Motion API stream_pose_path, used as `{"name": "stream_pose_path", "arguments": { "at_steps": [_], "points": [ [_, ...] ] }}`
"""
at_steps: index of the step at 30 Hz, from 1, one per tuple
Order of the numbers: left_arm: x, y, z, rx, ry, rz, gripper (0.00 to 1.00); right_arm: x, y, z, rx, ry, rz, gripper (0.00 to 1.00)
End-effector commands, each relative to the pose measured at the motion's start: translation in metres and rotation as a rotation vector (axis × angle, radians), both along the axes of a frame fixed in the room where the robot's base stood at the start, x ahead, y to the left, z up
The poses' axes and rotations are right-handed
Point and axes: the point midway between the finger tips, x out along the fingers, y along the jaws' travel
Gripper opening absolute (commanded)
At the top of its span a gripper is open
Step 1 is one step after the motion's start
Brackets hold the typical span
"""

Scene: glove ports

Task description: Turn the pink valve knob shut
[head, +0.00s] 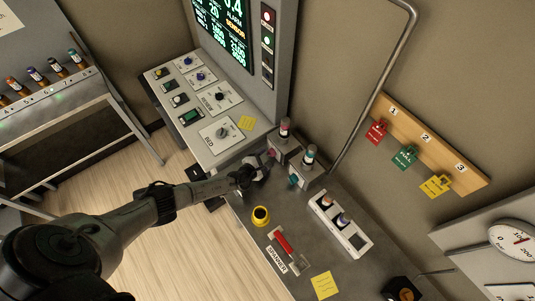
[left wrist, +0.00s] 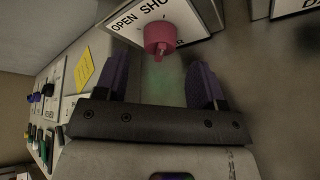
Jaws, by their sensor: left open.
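The pink valve knob (left wrist: 160,38) sits in front of a white plate (left wrist: 126,16) lettered "OPEN" and "SHU", the rest cut off. In the head view the knob (head: 271,153) is a small pink spot just beyond my left gripper (head: 258,170). In the left wrist view my left gripper (left wrist: 162,84) is open, with its two dark purple fingers apart. The knob lies ahead of the gap between the fingertips, and no contact shows. A small pointer sticks out from the knob towards the gripper. My right gripper is not in view.
A teal knob (head: 293,180) is close to the right of the gripper. Bottles with coloured caps (head: 309,155) stand behind.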

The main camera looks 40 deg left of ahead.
Motion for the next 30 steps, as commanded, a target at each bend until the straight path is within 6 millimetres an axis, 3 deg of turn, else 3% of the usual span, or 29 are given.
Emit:
{"name": "stream_pose_path", "arguments": {
  "at_steps": [3,9,30],
  "points": [
    [-0.017,-0.001,0.009,-0.002,0.001,0.0,0.63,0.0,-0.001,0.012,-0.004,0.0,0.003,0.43],
    [-0.034,-0.002,0.014,0.0,0.001,0.0,0.63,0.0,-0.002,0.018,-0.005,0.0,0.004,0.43],
    [-0.038,-0.002,0.015,0.0,0.0,0.0,0.63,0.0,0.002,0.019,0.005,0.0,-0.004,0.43]
  ]
}}
